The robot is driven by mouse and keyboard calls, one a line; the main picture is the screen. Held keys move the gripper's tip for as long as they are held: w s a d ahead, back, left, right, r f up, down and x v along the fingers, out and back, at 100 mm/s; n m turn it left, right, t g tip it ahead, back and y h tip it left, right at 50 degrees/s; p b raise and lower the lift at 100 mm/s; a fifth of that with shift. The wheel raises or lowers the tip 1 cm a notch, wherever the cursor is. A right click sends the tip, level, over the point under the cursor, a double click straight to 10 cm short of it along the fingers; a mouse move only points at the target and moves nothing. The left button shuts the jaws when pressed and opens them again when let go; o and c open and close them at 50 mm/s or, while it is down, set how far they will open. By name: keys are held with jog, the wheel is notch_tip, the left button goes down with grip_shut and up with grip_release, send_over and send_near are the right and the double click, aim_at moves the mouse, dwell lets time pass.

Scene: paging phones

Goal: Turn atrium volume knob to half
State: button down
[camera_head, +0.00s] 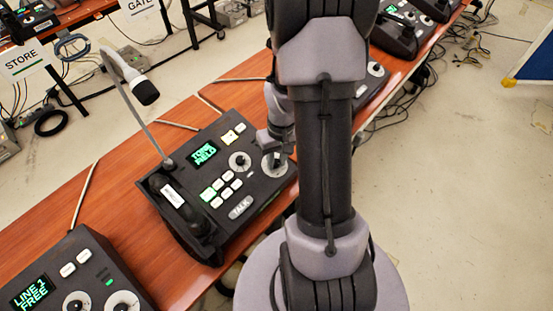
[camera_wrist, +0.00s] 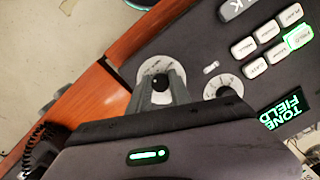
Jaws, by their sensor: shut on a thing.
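The black paging phone (camera_head: 230,165) stands on the wooden table in the middle of the head view. My gripper (camera_wrist: 161,88) is shut on the black knob of the outer dial (camera_wrist: 150,70), by the phone's edge. In the head view my gripper (camera_head: 277,148) comes down over that dial (camera_head: 268,167) and partly hides it. The other knob (camera_head: 239,160) is free beside it. I cannot read any atrium label or the dial marks.
A gooseneck microphone (camera_head: 147,92) rises at the phone's back left, and a handset (camera_head: 182,208) lies along its left side. Another phone (camera_head: 75,275) stands at lower left; more stand farther along the table (camera_head: 125,217). STORE (camera_head: 24,60) and GATE signs stand behind.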

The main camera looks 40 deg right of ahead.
jog(key=m+y+b, duration=0.1)
jog(key=m, duration=0.3)
jog(key=shift+t, duration=0.3)
jog(key=shift+m, duration=1.7)
jog(key=shift+t+y+b, duration=0.3)
jog(key=c, duration=1.5)
grip_release()
jog(key=shift+o, duration=0.2)
jog(key=p+v, duration=0.7)
jog(key=v, duration=1)
jog(key=shift+r, duration=0.2)
